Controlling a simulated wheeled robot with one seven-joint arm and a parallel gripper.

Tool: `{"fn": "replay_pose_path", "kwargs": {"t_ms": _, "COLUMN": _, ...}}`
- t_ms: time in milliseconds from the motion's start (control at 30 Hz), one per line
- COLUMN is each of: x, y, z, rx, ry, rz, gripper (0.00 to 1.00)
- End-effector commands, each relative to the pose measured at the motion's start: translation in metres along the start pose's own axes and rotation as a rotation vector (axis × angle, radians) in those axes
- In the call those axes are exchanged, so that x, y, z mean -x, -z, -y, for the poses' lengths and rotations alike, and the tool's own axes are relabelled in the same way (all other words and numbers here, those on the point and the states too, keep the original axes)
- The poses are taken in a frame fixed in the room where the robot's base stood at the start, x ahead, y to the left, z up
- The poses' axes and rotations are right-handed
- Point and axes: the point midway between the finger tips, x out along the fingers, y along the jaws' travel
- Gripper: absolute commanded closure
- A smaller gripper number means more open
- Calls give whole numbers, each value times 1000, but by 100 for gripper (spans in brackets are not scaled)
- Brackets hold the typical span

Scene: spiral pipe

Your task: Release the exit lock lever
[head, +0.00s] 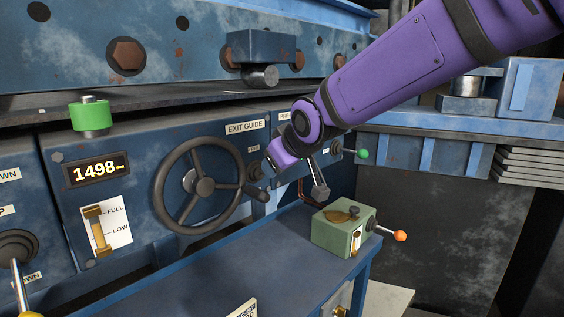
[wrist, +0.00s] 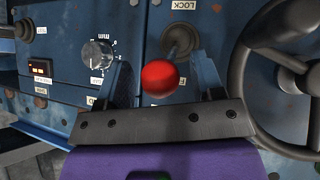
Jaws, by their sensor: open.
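In the wrist view, a lever with a red ball knob (wrist: 160,78) stands out from a round dark boss on the blue panel, next to an upside-down LOCK label (wrist: 185,4). My gripper (wrist: 163,75) is open, with one finger on each side of the red knob in the picture. I see no contact, and cannot tell how deep the knob sits between the fingers. In the head view my purple arm reaches to the panel right of the EXIT GUIDE label (head: 245,127). The red knob is not visible there, and the fingers cannot be made out clearly.
A dark handwheel (head: 206,187) is close left of my wrist, and a handwheel also shows at the right of the wrist view (wrist: 240,75). A green-knobbed lever (head: 362,154) is on the right. A green box (head: 343,231) with an orange-knobbed lever (head: 400,236) stands below.

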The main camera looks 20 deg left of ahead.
Motion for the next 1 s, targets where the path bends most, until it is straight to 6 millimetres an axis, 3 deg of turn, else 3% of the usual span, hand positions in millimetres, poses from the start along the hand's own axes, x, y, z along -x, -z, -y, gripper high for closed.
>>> {"fn": "replay_pose_path", "kwargs": {"t_ms": 167, "x": 16, "y": 1, "z": 0, "rx": 0, "ry": 0, "rz": -3, "gripper": 39}}
{"fn": "replay_pose_path", "kwargs": {"t_ms": 633, "x": 93, "y": 1, "z": -1, "rx": -1, "ry": -1, "rz": -3, "gripper": 39}}
{"fn": "replay_pose_path", "kwargs": {"t_ms": 1000, "x": 108, "y": 0, "z": 0, "rx": 0, "ry": 0, "rz": -1, "gripper": 39}}
